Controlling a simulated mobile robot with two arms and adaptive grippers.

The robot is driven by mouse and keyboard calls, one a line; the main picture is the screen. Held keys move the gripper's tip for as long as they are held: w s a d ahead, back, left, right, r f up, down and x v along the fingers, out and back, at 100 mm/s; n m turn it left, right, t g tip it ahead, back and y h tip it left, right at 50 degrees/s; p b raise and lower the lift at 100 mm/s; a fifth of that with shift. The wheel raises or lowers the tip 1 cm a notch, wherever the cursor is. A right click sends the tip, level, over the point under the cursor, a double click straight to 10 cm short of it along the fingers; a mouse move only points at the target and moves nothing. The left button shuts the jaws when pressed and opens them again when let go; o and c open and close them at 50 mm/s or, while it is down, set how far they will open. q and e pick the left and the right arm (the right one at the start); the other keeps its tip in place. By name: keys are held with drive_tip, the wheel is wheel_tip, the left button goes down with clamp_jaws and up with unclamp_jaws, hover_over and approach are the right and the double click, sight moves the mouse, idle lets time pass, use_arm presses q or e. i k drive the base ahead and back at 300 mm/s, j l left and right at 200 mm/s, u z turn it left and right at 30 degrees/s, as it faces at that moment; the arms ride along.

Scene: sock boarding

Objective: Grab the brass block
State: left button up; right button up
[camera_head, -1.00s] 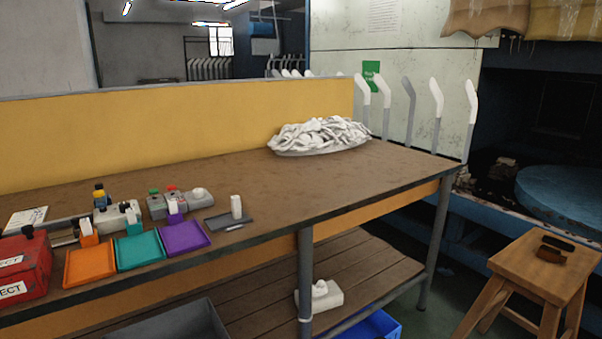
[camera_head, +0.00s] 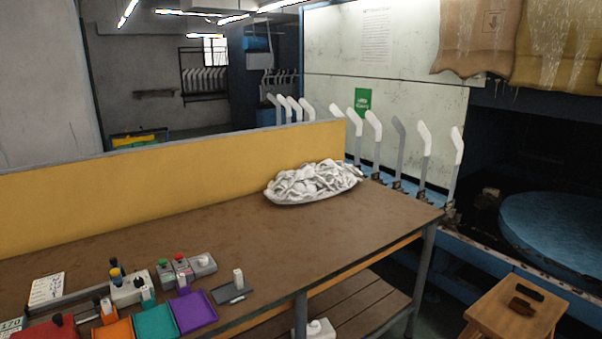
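I cannot make out a clear brass block. A small bottle-like item with a yellow band (camera_head: 115,276) stands among the grey boxes at the left of the workbench (camera_head: 200,232). A brown piece (camera_head: 521,306) and a darker bar (camera_head: 530,292) lie on the wooden stool (camera_head: 500,318) at the lower right; I cannot tell their material. Neither of my grippers is in view.
A pile of white socks (camera_head: 312,182) lies at the bench's back right. Orange (camera_head: 112,330), teal (camera_head: 156,322) and purple (camera_head: 194,311) trays line the front left, beside a small dark tray (camera_head: 231,294). The bench's middle is clear. White boarding forms (camera_head: 424,139) stand behind.

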sight(517, 303)
drive_tip(key=z, duration=1.45)
drive_tip(key=i+l+u, duration=0.1)
drive_tip(key=i, duration=0.4)
drive_tip(key=i+l+u, duration=0.1)
drive_tip(key=i, duration=0.45)
drive_tip(key=l, duration=0.1)
